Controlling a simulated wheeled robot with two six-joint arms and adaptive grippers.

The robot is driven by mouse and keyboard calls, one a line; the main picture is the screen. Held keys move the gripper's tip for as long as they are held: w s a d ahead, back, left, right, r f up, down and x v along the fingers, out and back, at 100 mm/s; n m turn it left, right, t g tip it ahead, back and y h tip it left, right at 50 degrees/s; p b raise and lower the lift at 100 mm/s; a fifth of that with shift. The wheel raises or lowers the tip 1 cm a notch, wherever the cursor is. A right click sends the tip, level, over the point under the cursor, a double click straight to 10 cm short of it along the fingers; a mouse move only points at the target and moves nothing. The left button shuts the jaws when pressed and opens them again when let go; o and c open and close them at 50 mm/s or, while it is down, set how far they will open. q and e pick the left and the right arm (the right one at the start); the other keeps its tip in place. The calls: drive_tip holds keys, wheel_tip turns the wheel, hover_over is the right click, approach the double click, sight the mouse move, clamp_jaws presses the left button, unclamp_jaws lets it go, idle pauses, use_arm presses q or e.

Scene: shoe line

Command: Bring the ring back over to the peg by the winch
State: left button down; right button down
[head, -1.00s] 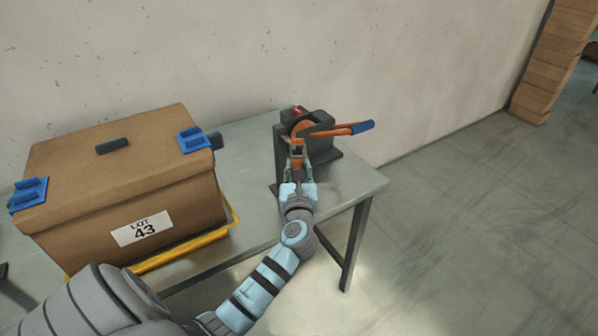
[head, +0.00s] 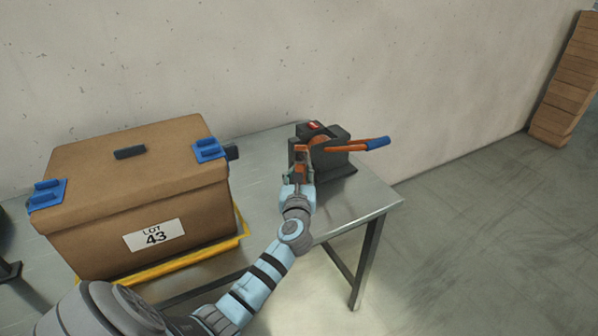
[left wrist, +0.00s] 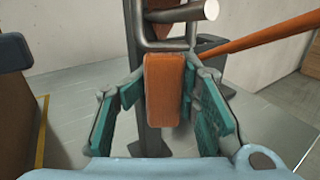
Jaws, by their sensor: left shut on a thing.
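The winch (head: 335,163) is a dark block with an orange crank and blue handle on the table. My left gripper (head: 299,172) is at its front left side. In the left wrist view, the left gripper (left wrist: 165,105) is shut on the upright orange grip (left wrist: 164,88) of the ring. The ring's grey metal loop (left wrist: 139,30) rises above the grip. A grey peg (left wrist: 208,10) with a round end lies close to the loop at the top. I cannot tell whether the loop is around the peg or only beside it. My right gripper is not in view.
A brown LOT 43 box (head: 135,205) with blue clips stands left of the winch in a yellow frame. The orange crank (left wrist: 265,42) reaches out to the right. The table (head: 375,208) is bare at the right front.

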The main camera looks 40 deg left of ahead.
use_arm(q)
drive_tip(key=shift+d+f, duration=0.1)
drive_tip(key=c, duration=1.6)
unclamp_jaws()
drive_tip(key=shift+w, duration=0.1)
drive_tip(key=o, duration=0.3)
drive_tip(key=shift+w+f, duration=0.15)
drive_tip(key=shift+o, duration=1.2)
drive_tip(key=shift+w+a+f, duration=0.2)
drive_tip(key=shift+a+f, duration=0.1)
drive_tip(key=shift+s+r, duration=0.1)
drive_tip(key=shift+d+r, duration=0.1)
drive_tip(key=shift+s, duration=0.15)
